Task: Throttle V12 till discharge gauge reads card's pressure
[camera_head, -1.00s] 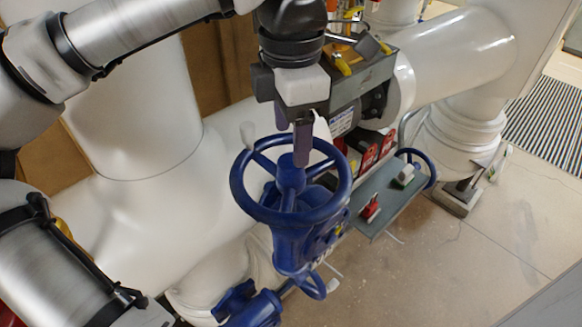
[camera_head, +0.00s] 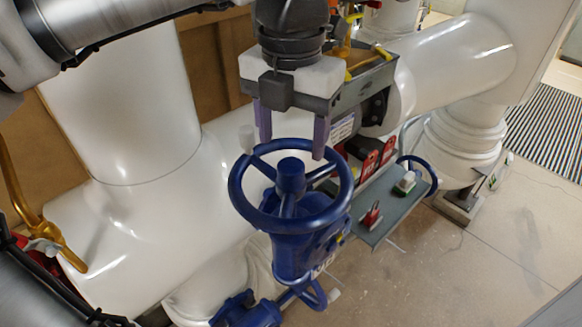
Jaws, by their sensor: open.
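A blue valve with a round spoked handwheel (camera_head: 347,183) stands in the middle of the head view. Its hub and stem (camera_head: 291,178) rise through the wheel, and a white knob (camera_head: 247,138) stands at the wheel's far left. My gripper (camera_head: 292,148) is open and empty, its two purple fingers spread just above and behind the hub. The right finger overlaps the far rim in the picture; I cannot tell whether it touches. Part of a marking shows low on the valve body, too small to read. I make out no gauge dial and no card.
A grey shelf (camera_head: 382,221) right of the valve bears a red padlock-like item (camera_head: 371,215) and a small white-green block (camera_head: 405,182). Red tags (camera_head: 369,165) hang behind. A grey tool tray (camera_head: 365,83) is behind my gripper.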

